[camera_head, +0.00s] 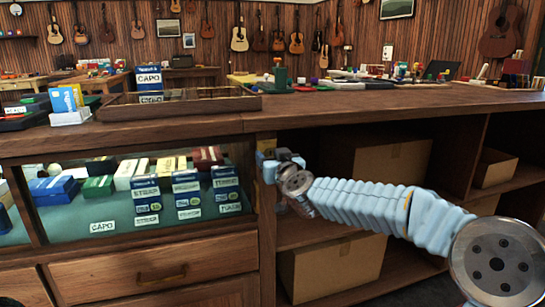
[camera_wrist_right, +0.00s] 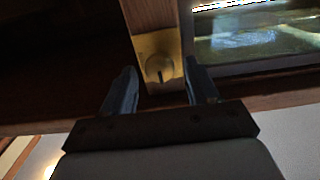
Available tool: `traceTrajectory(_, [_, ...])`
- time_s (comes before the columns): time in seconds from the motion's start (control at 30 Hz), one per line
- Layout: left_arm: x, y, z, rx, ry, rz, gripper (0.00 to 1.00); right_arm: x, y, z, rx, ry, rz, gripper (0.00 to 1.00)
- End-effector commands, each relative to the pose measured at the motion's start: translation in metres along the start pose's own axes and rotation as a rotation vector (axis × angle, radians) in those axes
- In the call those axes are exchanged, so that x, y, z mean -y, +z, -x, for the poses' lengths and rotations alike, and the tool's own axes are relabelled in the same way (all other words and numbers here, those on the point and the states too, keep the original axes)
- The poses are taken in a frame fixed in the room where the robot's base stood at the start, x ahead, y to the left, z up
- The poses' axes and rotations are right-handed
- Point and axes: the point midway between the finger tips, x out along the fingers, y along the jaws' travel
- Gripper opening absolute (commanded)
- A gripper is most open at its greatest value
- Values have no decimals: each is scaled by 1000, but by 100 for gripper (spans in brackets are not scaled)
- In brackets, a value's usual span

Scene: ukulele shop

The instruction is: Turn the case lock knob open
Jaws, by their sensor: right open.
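The lock knob (camera_wrist_right: 158,68) is a small round knob with a dark slot or mark, on a brass plate (camera_wrist_right: 150,43) fixed to a wooden post. In the right wrist view my right gripper is open, with one finger (camera_wrist_right: 160,76) on each side of the knob and gaps between fingers and knob. In the head view the right gripper (camera_head: 268,168) is at the post beside the glass display case (camera_head: 247,180); it hides the knob there. A bit of the brass plate (camera_head: 266,144) shows above it. My left gripper is not in view.
The wooden counter top (camera_head: 400,101) overhangs just above the gripper. To the right are open shelves with cardboard boxes (camera_head: 333,268). Inside the case are several small boxes (camera_head: 145,200). A drawer (camera_head: 160,275) is below. A wooden-framed tray (camera_head: 180,105) lies on the counter.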

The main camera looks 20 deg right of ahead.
Motion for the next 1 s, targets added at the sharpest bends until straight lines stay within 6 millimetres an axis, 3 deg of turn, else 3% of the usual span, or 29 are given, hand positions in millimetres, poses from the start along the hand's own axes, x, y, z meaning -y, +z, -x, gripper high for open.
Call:
traceTrajectory(0.07, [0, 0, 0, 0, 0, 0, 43, 0, 0, 0, 0, 0, 0, 59])
traceTrajectory(0.43, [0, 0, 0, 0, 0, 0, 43, 0, 0, 0, 0, 0, 0, 6])
traceTrajectory(0.77, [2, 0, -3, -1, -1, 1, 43, 1, 0, 1, 0, -2, -50, 5])
traceTrajectory(1.0, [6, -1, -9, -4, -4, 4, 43, 0, 1, 1, -2, -1, -200, 5])
